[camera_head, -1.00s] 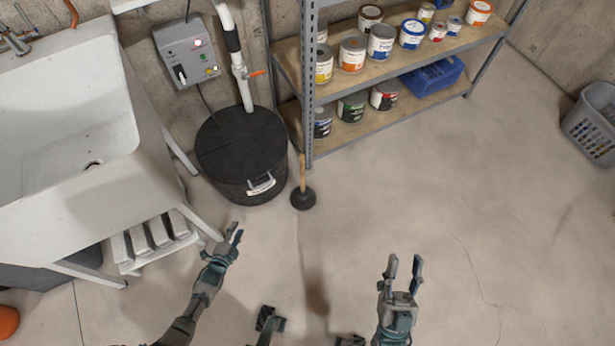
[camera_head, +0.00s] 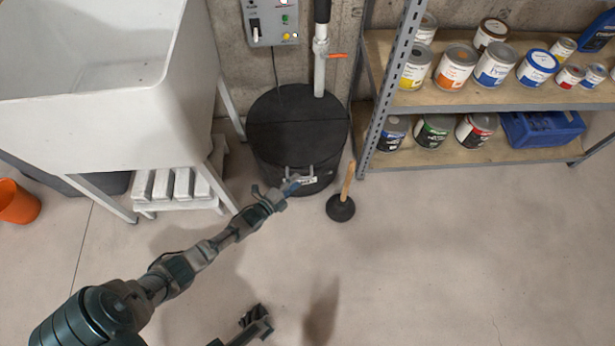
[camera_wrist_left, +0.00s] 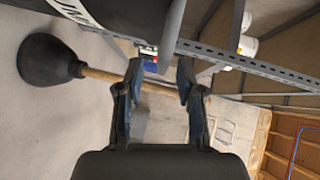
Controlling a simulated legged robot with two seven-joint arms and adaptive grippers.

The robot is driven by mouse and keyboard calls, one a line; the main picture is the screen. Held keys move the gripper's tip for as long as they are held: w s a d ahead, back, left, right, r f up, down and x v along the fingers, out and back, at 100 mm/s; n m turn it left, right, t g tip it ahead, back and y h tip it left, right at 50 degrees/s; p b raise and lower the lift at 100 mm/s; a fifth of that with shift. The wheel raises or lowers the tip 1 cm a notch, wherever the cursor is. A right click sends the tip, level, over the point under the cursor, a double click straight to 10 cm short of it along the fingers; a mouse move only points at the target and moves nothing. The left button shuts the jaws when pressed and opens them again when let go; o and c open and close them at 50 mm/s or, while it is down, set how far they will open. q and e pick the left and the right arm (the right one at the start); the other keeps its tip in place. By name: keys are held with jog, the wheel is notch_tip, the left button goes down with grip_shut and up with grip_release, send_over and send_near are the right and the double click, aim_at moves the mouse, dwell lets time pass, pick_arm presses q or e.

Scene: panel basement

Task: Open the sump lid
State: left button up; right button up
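The sump lid (camera_head: 290,112) is a round black cover lying flat on the black sump basin (camera_head: 265,165), with a seam across it. A light metal handle (camera_head: 311,174) and a white label are on the basin's front side. My left gripper (camera_head: 290,187) is at the front of the basin, close to the handle and overlapping it in the head view. In the left wrist view its two fingers (camera_wrist_left: 157,80) are apart, with a grey bar, seemingly the handle (camera_wrist_left: 172,35), just beyond and between the tips. I cannot tell whether they touch.
A plunger (camera_head: 341,208) stands on the floor just right of the basin. A white pipe (camera_head: 319,75) rises from the lid's back. A white sink (camera_head: 110,120) is at left, a paint shelf (camera_head: 440,160) at right. The front floor is clear.

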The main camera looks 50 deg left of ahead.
pick_arm(q)
jog(key=shift+w+a+f+b, duration=0.1)
jog(key=shift+w+f+b, duration=0.15)
jog(key=shift+w, duration=0.3)
jog(key=shift+w+a+f+b, duration=0.1)
jog(key=shift+w+f+b, duration=0.1)
jog(key=shift+w, duration=0.3)
jog(key=shift+w+r, duration=0.3)
jog(key=shift+w, duration=0.2)
grip_shut()
jog(key=shift+s, duration=0.1)
